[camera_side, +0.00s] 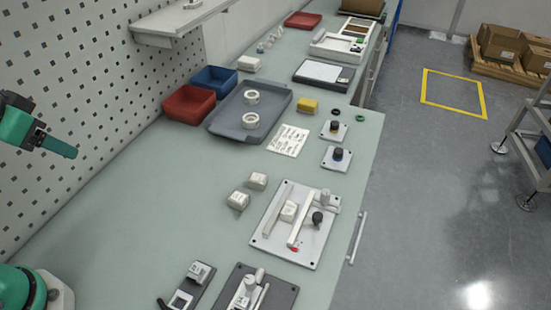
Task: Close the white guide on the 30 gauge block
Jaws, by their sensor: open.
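A light fixture plate (322,236) lies on the bench right of centre. On it are two long white bars; the right one (301,232) runs beside a small white block (288,211) that sits between the bars. I cannot tell whether either bar touches it. A black knob (317,218) and a small red part (295,248) are on the plate. Two loose white blocks (257,180) and (238,200) lie to its left. Markings on the blocks are too small to read. My gripper (62,148) is high at the left edge, far from the plate, open and empty.
Two more fixtures (187,290) and (276,296) stand at the front edge of view. A grey tray (225,122) holding white rings, a red bin (186,106) and a blue bin (215,80) stand farther back. The left-middle bench is clear.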

